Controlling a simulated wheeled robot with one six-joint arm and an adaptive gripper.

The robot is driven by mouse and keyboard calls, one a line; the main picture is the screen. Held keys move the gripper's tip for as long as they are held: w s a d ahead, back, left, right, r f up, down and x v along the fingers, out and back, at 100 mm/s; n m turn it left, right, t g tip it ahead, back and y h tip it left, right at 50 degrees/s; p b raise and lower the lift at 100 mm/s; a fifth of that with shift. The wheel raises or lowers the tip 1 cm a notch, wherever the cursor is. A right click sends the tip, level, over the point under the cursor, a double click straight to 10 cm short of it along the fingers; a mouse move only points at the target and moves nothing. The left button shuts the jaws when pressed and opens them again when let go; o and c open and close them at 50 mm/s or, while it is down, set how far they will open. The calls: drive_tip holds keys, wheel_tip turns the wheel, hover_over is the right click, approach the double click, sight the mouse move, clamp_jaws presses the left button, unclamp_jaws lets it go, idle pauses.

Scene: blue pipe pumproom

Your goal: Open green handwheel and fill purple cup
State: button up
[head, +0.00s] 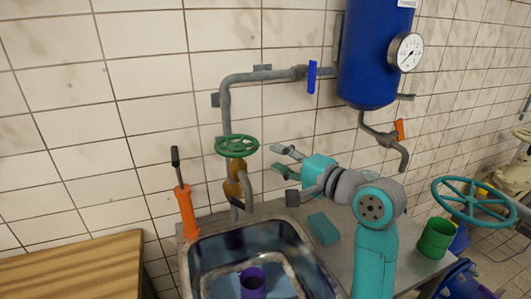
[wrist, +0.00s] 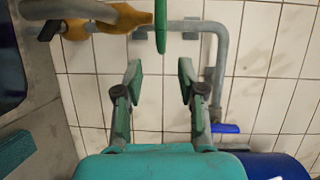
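The green handwheel (head: 237,155) sits on the brass-coloured valve (head: 233,186) of the grey pipe above the sink, left of my gripper (head: 279,160). In the wrist view the handwheel (wrist: 160,26) shows edge-on beyond the fingertips, in line with the gap between them. My gripper (wrist: 160,74) is open and empty, with its fingers apart from the wheel. The purple cup (head: 253,283) stands in the sink (head: 207,257), partly cut off by the picture's lower edge. Whether it holds any water cannot be told. I see no water stream.
A teal sponge (head: 323,229) and a green cup (head: 436,238) are on the metal counter. The blue tank (head: 372,60) with a gauge hangs right. A blue lever (head: 311,77) is on the pipe. A wooden surface (head: 75,270) lies left.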

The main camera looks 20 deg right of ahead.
sight(256, 150)
drive_tip(key=v, duration=0.3)
drive_tip(key=shift+s, duration=0.2)
idle(0.8)
drive_tip(key=x, duration=1.1)
drive_tip(key=shift+w+a, duration=0.25)
drive_tip(key=shift+w, duration=0.05)
clamp_jaws()
